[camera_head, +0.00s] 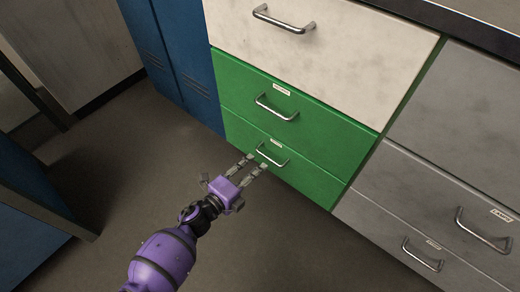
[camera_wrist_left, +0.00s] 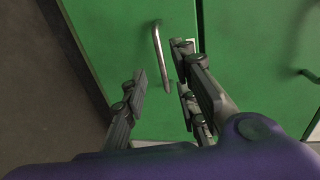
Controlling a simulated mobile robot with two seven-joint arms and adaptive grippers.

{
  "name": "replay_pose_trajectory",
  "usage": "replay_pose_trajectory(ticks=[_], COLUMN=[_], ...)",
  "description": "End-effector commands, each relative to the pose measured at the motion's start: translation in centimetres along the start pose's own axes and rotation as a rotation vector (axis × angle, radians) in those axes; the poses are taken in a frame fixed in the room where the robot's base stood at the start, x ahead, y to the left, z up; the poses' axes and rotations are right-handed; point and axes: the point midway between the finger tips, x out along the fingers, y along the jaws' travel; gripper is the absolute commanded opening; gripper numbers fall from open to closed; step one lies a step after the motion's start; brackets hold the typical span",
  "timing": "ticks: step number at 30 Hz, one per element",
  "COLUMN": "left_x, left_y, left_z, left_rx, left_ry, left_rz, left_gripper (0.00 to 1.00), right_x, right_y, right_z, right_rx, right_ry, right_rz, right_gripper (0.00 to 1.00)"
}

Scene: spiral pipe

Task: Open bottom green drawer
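The bottom green drawer (camera_head: 310,175) sits low in the cabinet and looks closed, its front flush with the drawer above. Its metal bar handle (camera_head: 272,156) also shows in the left wrist view (camera_wrist_left: 157,50). My left gripper (camera_head: 256,162) is open right at this handle, its fingertips near the bar. In the left wrist view the handle shows between the two spread fingers (camera_wrist_left: 160,60). I cannot tell whether a finger touches it. The fingers are not closed on the bar. My right gripper is not in view.
The upper green drawer (camera_head: 300,118) with its own handle (camera_head: 277,107) is right above. A white drawer (camera_head: 325,45) is over it. Grey drawers (camera_head: 425,205) stand to the right, blue lockers (camera_head: 180,50) to the left. The floor (camera_head: 120,160) in front is clear.

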Motion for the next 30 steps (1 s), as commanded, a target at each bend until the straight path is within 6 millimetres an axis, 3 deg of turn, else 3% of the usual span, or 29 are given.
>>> replay_pose_trajectory(ticks=[15, 26, 30], left_x=[7.0, 7.7, 7.6], left_y=[0.1, 0.0, 0.0], left_z=[0.0, 0.0, 0.0], left_rx=[0.003, 0.002, 0.002], left_ry=[-0.002, -0.003, -0.003], left_rz=[-0.001, 0.000, -0.001], left_gripper=[0.27, 0.27, 0.11], right_x=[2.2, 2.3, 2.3], right_y=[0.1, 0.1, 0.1], right_z=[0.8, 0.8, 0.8], right_rx=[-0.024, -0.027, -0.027], right_ry=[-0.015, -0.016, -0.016], right_rz=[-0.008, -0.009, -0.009], right_gripper=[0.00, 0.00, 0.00])
